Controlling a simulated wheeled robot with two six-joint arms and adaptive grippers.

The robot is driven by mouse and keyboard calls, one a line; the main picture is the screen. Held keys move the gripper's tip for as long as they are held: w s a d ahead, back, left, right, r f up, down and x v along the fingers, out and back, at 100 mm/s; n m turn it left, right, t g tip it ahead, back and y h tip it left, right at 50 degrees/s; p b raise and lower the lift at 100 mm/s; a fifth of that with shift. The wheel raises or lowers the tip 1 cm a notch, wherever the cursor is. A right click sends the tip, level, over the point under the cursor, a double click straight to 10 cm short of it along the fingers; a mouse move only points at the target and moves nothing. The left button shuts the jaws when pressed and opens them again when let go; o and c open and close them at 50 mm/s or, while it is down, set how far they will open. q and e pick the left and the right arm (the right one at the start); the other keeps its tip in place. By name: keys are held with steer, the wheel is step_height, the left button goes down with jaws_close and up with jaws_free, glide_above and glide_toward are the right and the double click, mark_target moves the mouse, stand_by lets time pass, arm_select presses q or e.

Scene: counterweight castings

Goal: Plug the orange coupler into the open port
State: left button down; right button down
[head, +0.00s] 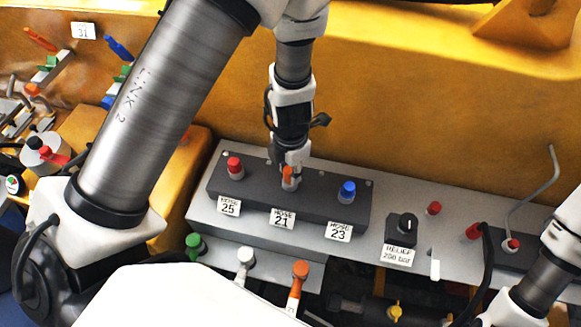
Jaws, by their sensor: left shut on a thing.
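My left gripper (291,168) reaches down from above onto the dark port block (333,209) at the middle position, above the HOSE 21 label (283,218). It is shut on a small orange cap (288,174), which stands at that position; whether the cap is seated or lifted I cannot tell. The port under it is hidden.
A red cap (235,168) and a blue cap (347,191) flank the middle port. A green coupler (194,243) and a white coupler (246,257) stand left of the orange one. A relief knob (407,225) and a black hose (487,260) are at the right.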

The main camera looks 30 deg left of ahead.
mark_target(290, 169)
arm_select(q)
steer(key=shift+f+b, duration=0.35)
steer(key=shift+f, duration=0.15)
steer(key=c, duration=0.7)
jaws_free()
steer(key=shift+c, duration=0.2)
step_height(290, 169, up, 12)
